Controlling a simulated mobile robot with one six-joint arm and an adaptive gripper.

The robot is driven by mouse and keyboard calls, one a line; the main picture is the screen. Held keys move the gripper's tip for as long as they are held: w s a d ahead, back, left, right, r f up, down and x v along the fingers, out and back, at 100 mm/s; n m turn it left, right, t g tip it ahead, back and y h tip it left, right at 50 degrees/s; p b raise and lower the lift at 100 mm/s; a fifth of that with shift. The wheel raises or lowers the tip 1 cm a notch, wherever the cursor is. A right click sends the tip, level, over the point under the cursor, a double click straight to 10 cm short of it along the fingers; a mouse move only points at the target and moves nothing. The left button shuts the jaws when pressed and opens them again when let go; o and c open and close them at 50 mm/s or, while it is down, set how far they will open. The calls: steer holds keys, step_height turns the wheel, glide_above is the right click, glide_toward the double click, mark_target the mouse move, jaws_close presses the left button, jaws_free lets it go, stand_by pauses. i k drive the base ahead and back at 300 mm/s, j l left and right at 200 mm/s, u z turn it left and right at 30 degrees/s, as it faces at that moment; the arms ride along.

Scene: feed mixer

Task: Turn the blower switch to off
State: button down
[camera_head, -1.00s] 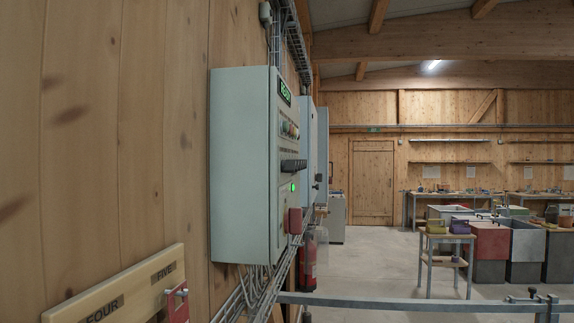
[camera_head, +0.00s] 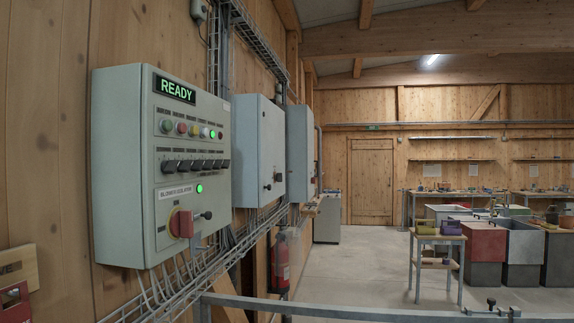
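A pale grey-green control cabinet (camera_head: 118,170) hangs on the wooden wall at the left in the head view. Its front panel has a lit green READY display (camera_head: 174,88), a row of coloured buttons (camera_head: 192,129), and below them a row of black rotary switches (camera_head: 196,165). Below are a lit green lamp (camera_head: 199,188), a red rotary handle (camera_head: 182,224) and a small black knob (camera_head: 207,215). My gripper is not in view.
Two more grey cabinets (camera_head: 258,150) hang farther along the wall. A metal rail (camera_head: 340,309) crosses the bottom of the view. A red extinguisher (camera_head: 281,265) hangs below the cabinets. A small wooden stand (camera_head: 437,268) and bins are at right. The floor between is clear.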

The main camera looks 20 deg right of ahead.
mark_target(227, 163)
steer(key=i+l+u, duration=0.2)
steer(key=i+l, duration=0.75)
steer(key=l, duration=0.1)
